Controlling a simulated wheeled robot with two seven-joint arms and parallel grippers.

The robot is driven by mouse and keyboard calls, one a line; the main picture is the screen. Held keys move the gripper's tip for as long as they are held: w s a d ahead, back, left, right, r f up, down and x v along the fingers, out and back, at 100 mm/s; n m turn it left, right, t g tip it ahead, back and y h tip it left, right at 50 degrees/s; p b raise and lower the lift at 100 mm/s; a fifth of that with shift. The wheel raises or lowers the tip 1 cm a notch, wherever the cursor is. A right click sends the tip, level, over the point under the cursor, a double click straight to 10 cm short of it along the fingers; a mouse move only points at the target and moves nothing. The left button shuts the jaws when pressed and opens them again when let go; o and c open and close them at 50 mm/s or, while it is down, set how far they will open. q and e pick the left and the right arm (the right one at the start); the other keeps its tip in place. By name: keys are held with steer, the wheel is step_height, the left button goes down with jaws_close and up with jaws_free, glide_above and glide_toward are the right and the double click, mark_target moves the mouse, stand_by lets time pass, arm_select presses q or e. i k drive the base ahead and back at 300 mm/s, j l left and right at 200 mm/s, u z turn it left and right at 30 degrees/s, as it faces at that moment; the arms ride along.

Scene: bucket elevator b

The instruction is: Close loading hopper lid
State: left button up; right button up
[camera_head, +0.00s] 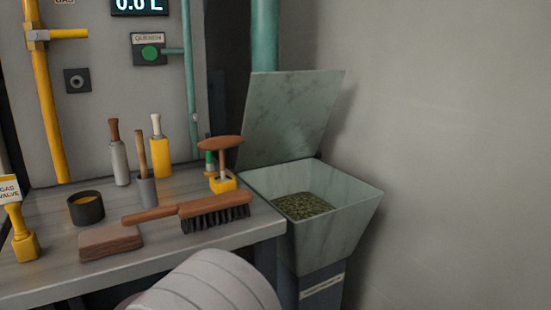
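The loading hopper (345,210) is a grey-green, square, tapered bin to the right of the workbench. Green-brown granular material (303,205) lies inside it. Its lid (290,115) is a flat grey-green panel hinged at the back left edge. The lid stands open, raised and leaning slightly back. A pale, ribbed rounded part (210,285) at the bottom centre appears to be one of my arm links. Neither gripper shows in the head view.
The workbench (255,229) holds a brush (200,212), a brown block (109,241), a dark cup (86,208) and several handled tools. A green pipe (265,40) rises behind the lid. A bare wall (450,130) bounds the right side, with free room in front of it.

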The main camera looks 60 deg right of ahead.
mark_target(287, 115)
steer(key=l+z, duration=0.15)
steer(key=z, duration=0.25)
steer(key=l+z, duration=0.15)
steer(key=z, duration=0.25)
steer(key=l+z, duration=0.1)
steer(key=z, duration=0.3)
steer(key=i+l+z, duration=0.1)
steer(key=z, duration=0.3)
steer(key=i+l+z, duration=0.1)
steer(key=z, duration=0.3)
